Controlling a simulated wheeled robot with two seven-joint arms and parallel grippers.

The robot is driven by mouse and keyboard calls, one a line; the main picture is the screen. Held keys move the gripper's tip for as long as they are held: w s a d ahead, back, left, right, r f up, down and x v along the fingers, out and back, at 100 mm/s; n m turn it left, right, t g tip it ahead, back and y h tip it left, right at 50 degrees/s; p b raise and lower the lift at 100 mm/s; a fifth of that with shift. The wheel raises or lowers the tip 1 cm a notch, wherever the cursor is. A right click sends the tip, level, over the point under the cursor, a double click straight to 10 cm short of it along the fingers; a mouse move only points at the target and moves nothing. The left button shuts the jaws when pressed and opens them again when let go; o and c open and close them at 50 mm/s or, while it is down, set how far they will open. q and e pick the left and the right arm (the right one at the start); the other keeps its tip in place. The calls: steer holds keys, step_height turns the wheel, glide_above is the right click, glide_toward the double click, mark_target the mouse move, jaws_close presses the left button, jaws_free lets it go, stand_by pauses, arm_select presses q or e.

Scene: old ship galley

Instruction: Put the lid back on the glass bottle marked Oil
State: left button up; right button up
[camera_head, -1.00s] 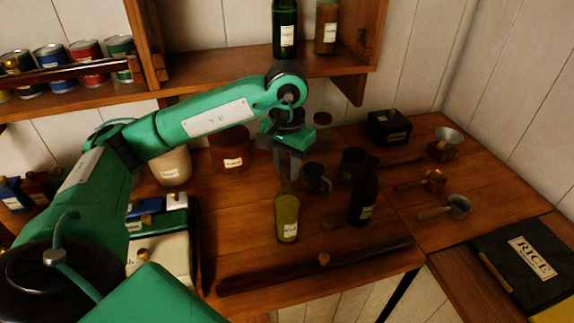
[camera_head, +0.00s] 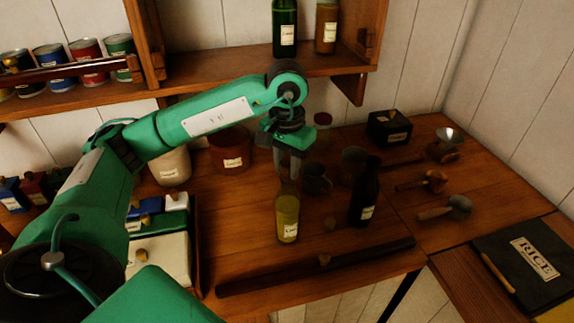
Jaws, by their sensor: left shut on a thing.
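A glass bottle of yellow-green oil (camera_head: 287,222) with a pale label stands upright on the wooden counter; the label is too small to read surely. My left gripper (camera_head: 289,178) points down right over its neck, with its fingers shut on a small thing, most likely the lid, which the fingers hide. I cannot tell whether that thing touches the bottle's mouth. My right gripper is not in view.
A dark bottle (camera_head: 364,197) stands close on the right, with a dark mug (camera_head: 316,179) behind. A red-brown pot (camera_head: 231,147) stands behind left. Scoops (camera_head: 446,208) lie at the right.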

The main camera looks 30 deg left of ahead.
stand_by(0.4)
arm_select(q)
steer(key=o, duration=1.5)
steer(key=shift+r, duration=0.15)
steer(key=shift+r+p, duration=1.3)
steer(key=shift+r, duration=2.05)
jaws_close()
